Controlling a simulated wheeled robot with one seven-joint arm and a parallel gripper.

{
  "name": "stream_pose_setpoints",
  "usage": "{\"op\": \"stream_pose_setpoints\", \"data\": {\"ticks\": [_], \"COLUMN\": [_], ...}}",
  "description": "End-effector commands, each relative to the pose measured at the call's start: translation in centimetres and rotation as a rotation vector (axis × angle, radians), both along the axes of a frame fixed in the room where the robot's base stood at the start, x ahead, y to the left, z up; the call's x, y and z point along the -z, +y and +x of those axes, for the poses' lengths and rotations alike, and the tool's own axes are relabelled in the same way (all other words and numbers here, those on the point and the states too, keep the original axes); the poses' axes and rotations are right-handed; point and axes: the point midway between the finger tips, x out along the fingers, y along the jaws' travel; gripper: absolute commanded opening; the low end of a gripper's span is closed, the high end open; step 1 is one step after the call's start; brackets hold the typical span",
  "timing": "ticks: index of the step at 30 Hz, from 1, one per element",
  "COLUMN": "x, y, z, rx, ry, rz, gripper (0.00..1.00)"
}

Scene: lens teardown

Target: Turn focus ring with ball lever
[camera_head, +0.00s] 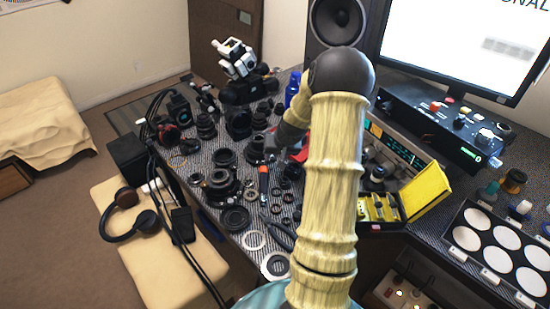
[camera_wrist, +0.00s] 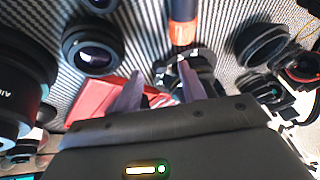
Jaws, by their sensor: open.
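My gripper (camera_wrist: 160,84) is open, with its two pale grey fingers apart. A round metallic and dark part (camera_wrist: 205,62) lies just beyond the fingertips, partly hidden by them; I cannot tell whether they touch it. A black tool with an orange band (camera_wrist: 183,30) stands above it in the wrist view. It also shows in the head view as an orange-tipped tool (camera_head: 263,183). A large black lens body (camera_wrist: 18,85) with white lettering is at the left edge of the wrist view. I cannot make out which part is the focus ring or the ball lever.
A black lens ring (camera_wrist: 94,50) and another ring (camera_wrist: 262,45) lie either side of the fingers. A red cloth or booklet (camera_wrist: 100,100) lies below left. Many lens parts crowd the dark patterned table. A yellow open case (camera_head: 427,190) stands at right.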

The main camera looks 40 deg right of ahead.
Motion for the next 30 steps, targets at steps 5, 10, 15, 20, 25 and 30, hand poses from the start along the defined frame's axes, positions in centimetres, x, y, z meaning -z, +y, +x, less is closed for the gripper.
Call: {"op": "stream_pose_setpoints", "data": {"ticks": [5, 10, 15, 20, 25, 30], "x": [1.32, 1.37, 1.35, 1.34, 1.31, 1.30], "y": [0.01, -0.01, 0.00, -0.01, -0.05, -0.45], "z": [0.56, 0.62, 0.61, 0.61, 0.61, 0.41], "rx": [0.000, 0.000, 0.000, 0.000, 0.001, 0.024], "ry": [0.001, 0.000, 0.000, 0.000, 0.000, -0.001], "rz": [0.000, 0.000, 0.000, 0.000, -0.001, -0.001], "gripper": [0.41, 0.41, 0.27, 0.00, 0.00, 0.00]}}
